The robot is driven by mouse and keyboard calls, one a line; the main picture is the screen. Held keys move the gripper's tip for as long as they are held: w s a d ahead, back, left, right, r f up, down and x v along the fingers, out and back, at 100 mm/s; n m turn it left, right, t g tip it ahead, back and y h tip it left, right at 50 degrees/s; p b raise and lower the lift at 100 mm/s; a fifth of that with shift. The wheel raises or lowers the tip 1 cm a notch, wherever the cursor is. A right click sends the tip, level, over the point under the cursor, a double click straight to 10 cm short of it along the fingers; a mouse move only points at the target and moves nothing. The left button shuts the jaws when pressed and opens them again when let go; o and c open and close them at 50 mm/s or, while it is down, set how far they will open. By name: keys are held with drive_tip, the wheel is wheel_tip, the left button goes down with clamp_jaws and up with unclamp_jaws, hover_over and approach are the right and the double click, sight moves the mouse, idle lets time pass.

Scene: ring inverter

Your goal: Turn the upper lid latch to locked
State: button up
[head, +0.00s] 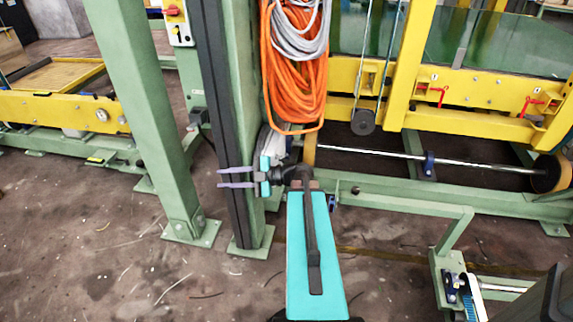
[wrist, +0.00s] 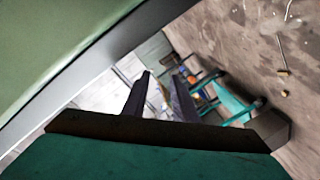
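My gripper (head: 219,178) is left of centre in the head view, with two grey-purple fingers pointing left. They are parted with nothing between them, in front of the dark strip of a green post. In the wrist view the two dark fingers (wrist: 161,75) also stand apart with an empty gap. I cannot make out a lid or an upper lid latch with certainty in either view. A box with a red and yellow rotary switch (head: 173,11) is at the top left of the head view, above and away from my gripper.
Green posts (head: 150,110) stand left of my arm. Orange cable coils (head: 291,75) hang above it. A yellow frame (head: 480,90) with red levers (head: 437,94) and a metal shaft (head: 390,154) fill the right. The brown floor (head: 110,270) is mostly clear at lower left.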

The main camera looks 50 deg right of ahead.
sight(281, 157)
drive_tip(key=s+d+m+t+h+b, duration=0.1)
drive_tip(key=s+d+h+b, duration=0.2)
drive_tip(key=s+d, duration=0.6)
drive_tip(key=s+d+m+t+h+b, duration=0.1)
drive_tip(key=s+d+h+b, duration=0.3)
drive_tip(key=s+d, duration=0.5)
drive_tip(key=d+r+m, duration=0.1)
drive_tip(key=d, duration=0.6)
drive_tip(key=shift+s+d+b, duration=0.15)
drive_tip(key=shift+s+b, duration=0.2)
drive_tip(key=shift+s, duration=0.05)
drive_tip(key=shift+w, duration=0.1)
drive_tip(key=shift+b+x, duration=2.6)
drive_tip(key=shift+x, duration=4.25)
drive_tip(key=shift+r, duration=0.2)
clamp_jaws()
